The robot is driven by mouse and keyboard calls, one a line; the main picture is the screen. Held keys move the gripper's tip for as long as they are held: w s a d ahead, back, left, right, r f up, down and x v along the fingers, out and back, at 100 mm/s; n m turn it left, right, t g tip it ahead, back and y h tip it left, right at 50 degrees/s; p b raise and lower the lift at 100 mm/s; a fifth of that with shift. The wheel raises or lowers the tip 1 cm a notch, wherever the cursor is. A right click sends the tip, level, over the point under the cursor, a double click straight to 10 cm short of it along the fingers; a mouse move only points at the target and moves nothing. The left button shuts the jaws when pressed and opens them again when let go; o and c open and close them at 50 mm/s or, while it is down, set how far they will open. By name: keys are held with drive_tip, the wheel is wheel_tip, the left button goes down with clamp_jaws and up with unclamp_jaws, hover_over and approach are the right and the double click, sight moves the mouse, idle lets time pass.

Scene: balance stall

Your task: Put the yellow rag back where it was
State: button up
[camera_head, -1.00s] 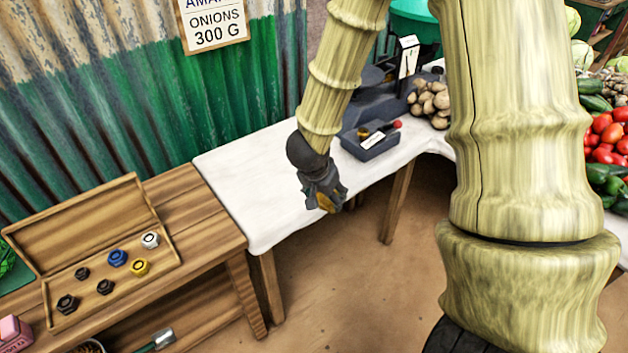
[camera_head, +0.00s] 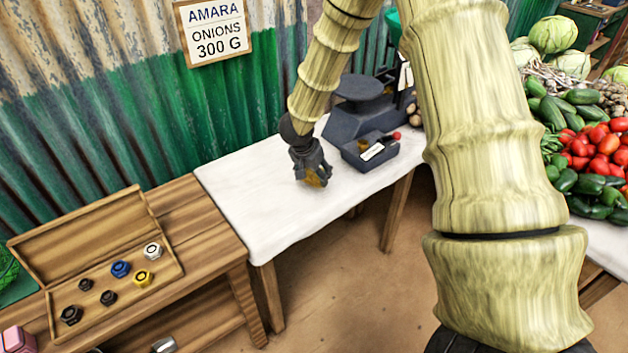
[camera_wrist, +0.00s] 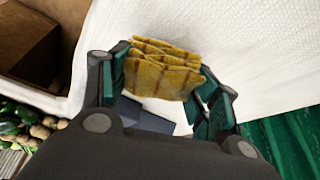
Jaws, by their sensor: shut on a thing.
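The yellow rag (camera_wrist: 160,70) is folded, with brown stripes, and sits between the fingers of my gripper (camera_wrist: 165,88) in the wrist view. My gripper (camera_head: 318,177) is shut on it. In the head view a small part of the rag (camera_head: 313,178) shows below the fingers, over the white-covered table (camera_head: 240,195). Whether the rag touches the cloth cannot be told. The grey scale (camera_head: 365,120) stands right of my gripper, with a grey tray (camera_head: 372,165) bearing a white label at its front.
A wooden box (camera_head: 172,255) with several hexagonal weights lies open on the wooden bench at left. A sign (camera_head: 213,30) hangs on the corrugated wall. Vegetables (camera_head: 590,140) are heaped at right. The white table's left part is clear.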

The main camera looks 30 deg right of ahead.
sight(314, 181)
drive_tip(key=shift+f, duration=1.7)
drive_tip(key=shift+f, duration=0.1)
drive_tip(key=o, duration=1)
drive_tip(key=shift+c, duration=0.2)
drive_tip(key=shift+b, duration=0.3)
drive_tip(key=p+v, duration=0.1)
drive_tip(key=v, duration=1.1)
drive_tip(key=shift+p, duration=0.3)
drive_tip(key=shift+s, duration=0.1)
